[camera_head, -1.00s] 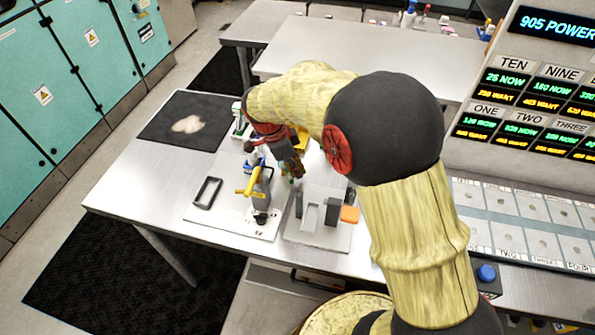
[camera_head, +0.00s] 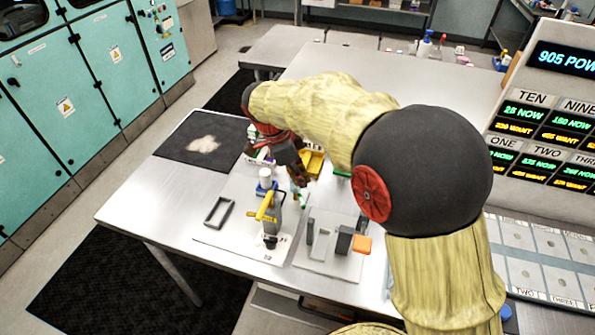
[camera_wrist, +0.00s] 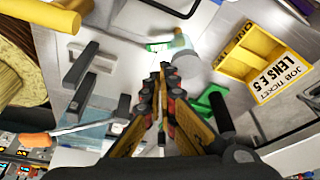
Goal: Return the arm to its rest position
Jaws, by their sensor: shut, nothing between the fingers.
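My arm, in a pale yellow sleeve with black joints, reaches over the steel table (camera_head: 150,200) in the head view. My gripper (camera_head: 303,180) hangs above the table, behind and right of a grey press with a yellow handle (camera_head: 270,212). In the wrist view my gripper (camera_wrist: 160,72) has its fingers together with nothing between them. Below it in that view lie a green part (camera_wrist: 212,103) and a yellow tray with a job ticket (camera_wrist: 262,58). My gripper appears apart from these things. The table surface directly under the fingertips is partly hidden.
A black mat (camera_head: 170,143) lies at the table's far left. A screwdriver (camera_wrist: 60,132) shows in the wrist view. A display panel (camera_head: 545,120) stands at right.

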